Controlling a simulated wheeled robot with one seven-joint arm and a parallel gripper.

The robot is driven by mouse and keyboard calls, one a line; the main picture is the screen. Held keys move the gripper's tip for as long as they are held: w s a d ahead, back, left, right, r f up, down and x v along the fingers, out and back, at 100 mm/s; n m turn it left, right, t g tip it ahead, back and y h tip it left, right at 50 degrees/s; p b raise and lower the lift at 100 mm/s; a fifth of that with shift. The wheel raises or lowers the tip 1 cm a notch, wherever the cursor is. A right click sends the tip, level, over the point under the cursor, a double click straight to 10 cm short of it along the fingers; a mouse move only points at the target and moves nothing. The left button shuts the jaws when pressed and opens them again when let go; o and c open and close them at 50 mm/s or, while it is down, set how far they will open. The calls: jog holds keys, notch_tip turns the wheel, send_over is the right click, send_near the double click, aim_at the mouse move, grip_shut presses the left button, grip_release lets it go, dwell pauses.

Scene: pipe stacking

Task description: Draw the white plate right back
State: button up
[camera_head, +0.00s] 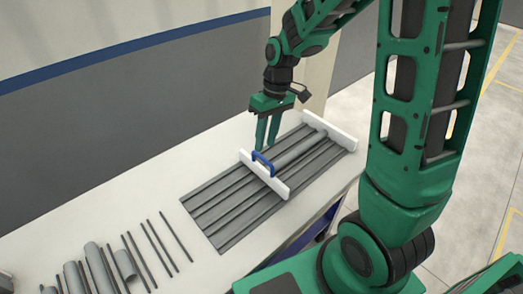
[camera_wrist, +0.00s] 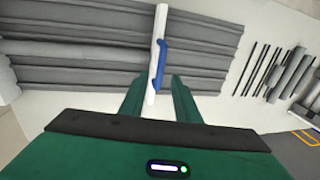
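The white plate (camera_head: 279,187) stands upright across the grey grooved tray (camera_head: 232,208), with a blue handle (camera_head: 263,163) on it. In the wrist view the plate (camera_wrist: 151,97) shows edge-on, with the blue handle (camera_wrist: 161,66) on its right side. My gripper (camera_head: 266,148) is open and empty, pointing down just above and behind the handle. In the wrist view the plate's near end and the handle lie between the lines of my two fingertips (camera_wrist: 156,80). I cannot tell whether a finger touches them.
A grey pipe (camera_head: 299,149) lies in the tray between the plate and a white end wall (camera_head: 331,130). Several loose pipes and thin rods (camera_head: 128,266) lie on the pale table (camera_head: 105,205) at the lower left. A grey wall with a blue stripe runs behind.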

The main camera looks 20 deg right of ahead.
aim_at(262, 157)
jog(key=shift+s+a+f, duration=0.1)
jog(key=shift+a+f, duration=0.1)
jog(key=shift+f, duration=0.9)
jog(key=shift+s+a+f, duration=0.1)
jog(key=shift+a+f, duration=0.05)
jog(key=shift+f, duration=0.9)
grip_shut()
jog(key=shift+a, duration=0.1)
